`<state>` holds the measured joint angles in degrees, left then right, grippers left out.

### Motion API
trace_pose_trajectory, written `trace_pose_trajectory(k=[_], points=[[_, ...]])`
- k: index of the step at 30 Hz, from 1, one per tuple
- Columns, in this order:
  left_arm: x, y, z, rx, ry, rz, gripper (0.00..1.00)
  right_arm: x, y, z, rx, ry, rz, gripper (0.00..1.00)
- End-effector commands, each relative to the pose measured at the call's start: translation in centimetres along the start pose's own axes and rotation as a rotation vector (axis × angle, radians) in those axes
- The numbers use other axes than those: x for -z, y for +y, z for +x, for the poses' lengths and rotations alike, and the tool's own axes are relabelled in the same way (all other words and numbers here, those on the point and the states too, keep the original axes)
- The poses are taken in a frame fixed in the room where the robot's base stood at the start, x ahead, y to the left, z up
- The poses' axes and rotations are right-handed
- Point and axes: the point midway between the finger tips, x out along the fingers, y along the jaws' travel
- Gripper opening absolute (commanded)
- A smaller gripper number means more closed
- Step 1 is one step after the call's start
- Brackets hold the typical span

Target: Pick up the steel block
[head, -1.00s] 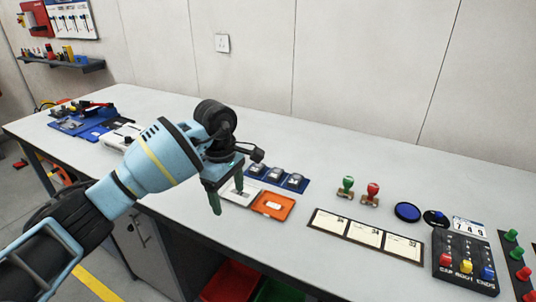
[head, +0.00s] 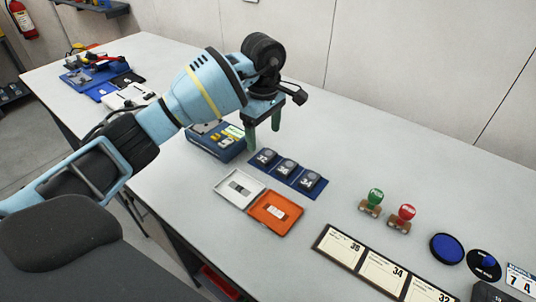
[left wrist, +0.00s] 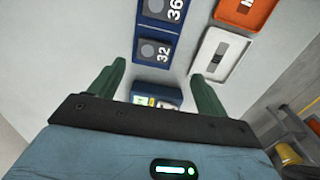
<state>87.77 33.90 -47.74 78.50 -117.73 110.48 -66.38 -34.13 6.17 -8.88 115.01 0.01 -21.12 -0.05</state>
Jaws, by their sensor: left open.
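My left gripper (head: 262,132) is open and empty above the bench, beside a blue box (head: 217,146) holding small grey and yellow pieces. In the left wrist view its two green fingers (left wrist: 158,72) stand apart, with part of the blue box (left wrist: 155,96) between them. A small grey piece, possibly the steel block (head: 240,187), lies in a white tray (head: 223,194); it also shows in the left wrist view (left wrist: 217,50). I cannot tell for sure which piece is the steel block. My right gripper is not in view.
A blue rack (head: 268,167) holds three numbered grey discs. An orange tray (head: 266,226) adjoins the white tray. The bench behind the rack is clear.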

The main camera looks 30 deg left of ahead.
Motion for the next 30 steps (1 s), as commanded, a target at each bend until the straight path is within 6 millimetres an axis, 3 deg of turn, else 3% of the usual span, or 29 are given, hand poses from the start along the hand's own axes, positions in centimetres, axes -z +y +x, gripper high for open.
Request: trace_pose_trajectory(k=[5,12,21,30], points=[[-0.1,0.0,1.9,0.003,-0.001,0.0,0.76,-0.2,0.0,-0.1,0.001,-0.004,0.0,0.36],[-0.1,0.2,2.7,0.001,-0.001,0.0,0.76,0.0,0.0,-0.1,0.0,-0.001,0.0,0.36],[-0.2,0.8,6.6,0.002,-0.002,0.0,0.76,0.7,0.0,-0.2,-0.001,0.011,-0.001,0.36],[-0.2,0.8,7.4,-0.001,0.0,0.0,0.76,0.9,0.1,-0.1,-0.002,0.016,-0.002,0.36]])
